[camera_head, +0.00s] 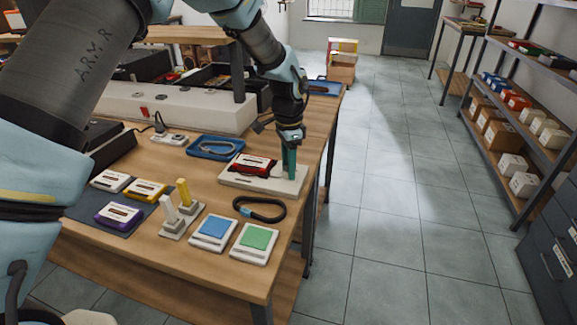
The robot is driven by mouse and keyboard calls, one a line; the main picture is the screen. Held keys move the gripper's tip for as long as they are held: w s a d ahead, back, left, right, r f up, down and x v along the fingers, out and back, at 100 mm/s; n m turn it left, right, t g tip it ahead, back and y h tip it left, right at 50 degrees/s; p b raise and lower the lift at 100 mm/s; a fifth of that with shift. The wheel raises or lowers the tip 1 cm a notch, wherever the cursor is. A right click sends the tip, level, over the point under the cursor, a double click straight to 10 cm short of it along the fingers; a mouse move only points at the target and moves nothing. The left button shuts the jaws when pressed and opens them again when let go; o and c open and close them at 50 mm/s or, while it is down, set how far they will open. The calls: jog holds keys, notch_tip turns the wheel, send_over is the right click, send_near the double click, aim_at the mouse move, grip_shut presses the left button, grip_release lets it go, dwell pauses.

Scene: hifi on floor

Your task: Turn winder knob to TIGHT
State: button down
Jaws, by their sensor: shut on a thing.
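The white winder base (232,180) lies flat on the wooden bench, with a red cassette (255,164) on it. An upright teal piece (290,162) stands at the base's right end, next to the cassette. My gripper (290,146) points straight down and is shut on the top of this teal piece. The piece's lower end seems to meet the base. I cannot tell whether it is the winder knob itself or a tool set on the knob. The fingertips are small and partly merge with it. No TIGHT mark can be read.
A dark cable loop (259,219), a blue pad (213,228) and a green pad (254,237) lie in front. A stand holds a white stick (168,208) and a yellow stick (184,193). Several cassettes lie on a dark mat (83,208). The bench's right edge is close.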

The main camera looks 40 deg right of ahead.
jog(key=shift+m, duration=0.6)
jog(key=shift+c, duration=2.1)
grip_release()
notch_tip(320, 180, up, 11)
jog(key=b, duration=0.2)
jog(key=shift+f, duration=0.1)
